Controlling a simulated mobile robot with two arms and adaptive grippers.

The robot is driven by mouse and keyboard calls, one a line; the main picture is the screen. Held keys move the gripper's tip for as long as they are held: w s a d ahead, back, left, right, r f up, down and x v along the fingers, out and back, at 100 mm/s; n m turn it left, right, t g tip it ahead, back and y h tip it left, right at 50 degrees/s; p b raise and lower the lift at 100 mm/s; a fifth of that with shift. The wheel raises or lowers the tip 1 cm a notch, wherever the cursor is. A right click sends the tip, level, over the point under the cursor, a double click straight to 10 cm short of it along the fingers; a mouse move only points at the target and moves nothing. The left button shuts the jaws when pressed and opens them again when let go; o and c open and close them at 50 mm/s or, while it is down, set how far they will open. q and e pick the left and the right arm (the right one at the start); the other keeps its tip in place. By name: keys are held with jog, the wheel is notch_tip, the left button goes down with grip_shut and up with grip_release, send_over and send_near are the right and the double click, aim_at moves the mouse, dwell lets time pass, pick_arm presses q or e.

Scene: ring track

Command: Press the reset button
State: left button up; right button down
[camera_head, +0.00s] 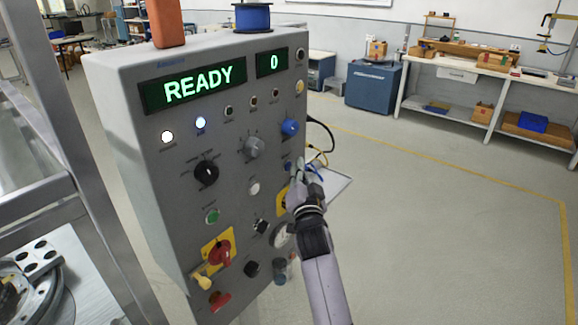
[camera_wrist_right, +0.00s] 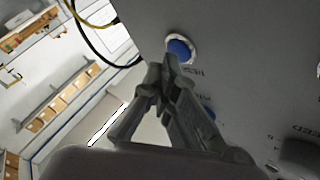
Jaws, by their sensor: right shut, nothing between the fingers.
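The grey control panel (camera_head: 130,130) has a lit display (camera_head: 198,85) reading READY and a counter (camera_head: 272,62) showing 0. The blue reset button (camera_wrist_right: 180,50) has a pale ring and shows just beyond my fingertips in the right wrist view. A small blue round part (camera_head: 288,166), seemingly that button, shows beside my fingers in the head view. My right gripper (camera_head: 300,172) is shut and empty, with its tips (camera_wrist_right: 171,66) close to the button. I cannot tell whether they touch it. My left gripper is not in view.
A blue knob (camera_head: 290,127) sits just above my right gripper. A red emergency-stop knob (camera_head: 219,252) is lower left. Cables (camera_head: 322,128) hang at the panel's right edge. A metal frame (camera_head: 50,190) stands at left. The floor (camera_head: 440,220) at right is clear.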

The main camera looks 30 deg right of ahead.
jog(key=shift+s+d, duration=0.15)
jog(key=shift+s, duration=0.3)
jog(key=s+p, duration=0.1)
jog(key=s+d, duration=0.1)
jog(key=s, duration=0.1)
jog(key=s+d+p, duration=0.1)
jog(key=shift+s+p, duration=0.3)
dwell(0.7)
